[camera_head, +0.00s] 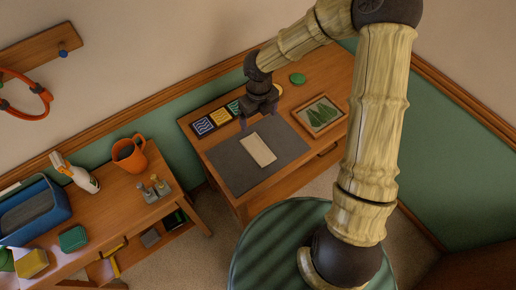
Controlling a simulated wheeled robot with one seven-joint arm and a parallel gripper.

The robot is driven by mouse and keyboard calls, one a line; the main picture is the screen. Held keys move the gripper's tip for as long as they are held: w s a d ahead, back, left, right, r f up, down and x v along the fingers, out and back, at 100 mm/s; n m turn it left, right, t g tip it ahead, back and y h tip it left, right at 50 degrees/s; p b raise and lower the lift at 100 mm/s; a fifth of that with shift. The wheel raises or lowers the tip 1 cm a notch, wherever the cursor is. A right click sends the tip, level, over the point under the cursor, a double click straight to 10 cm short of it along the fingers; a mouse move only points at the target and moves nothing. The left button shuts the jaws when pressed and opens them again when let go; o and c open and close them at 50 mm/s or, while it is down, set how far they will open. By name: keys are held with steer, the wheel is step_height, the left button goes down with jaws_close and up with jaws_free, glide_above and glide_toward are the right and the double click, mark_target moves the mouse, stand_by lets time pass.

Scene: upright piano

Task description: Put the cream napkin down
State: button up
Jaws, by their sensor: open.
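The cream napkin (258,150) is a folded pale rectangle lying flat on a dark grey mat (232,165) on the wooden table at the centre. My gripper (258,120) is open just beyond the napkin's far end, pointing down near the mat's far edge. The napkin appears to be apart from the fingers. The exact height of the fingertips above the table is hard to tell.
Patterned tiles (211,122) lie left of my gripper. A framed leaf picture (321,115) and a green object (297,78) lie to the right. A side table at left holds an orange mug (129,155), a spray bottle (76,173) and a blue bin (37,214).

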glide_above(258, 148)
step_height(258, 148, down, 12)
steer(key=shift+d+f+b, duration=0.1)
steer(key=shift+d+b, duration=0.05)
steer(key=shift+b, duration=0.15)
step_height(258, 148, down, 5)
steer(key=shift+f, duration=0.1)
stand_by(0.5)
stand_by(0.3)
steer(key=c, duration=1.1)
steer(key=shift+r, duration=0.2)
step_height(258, 148, up, 10)
steer(key=shift+f+p, duration=0.1)
steer(key=shift+p, duration=0.25)
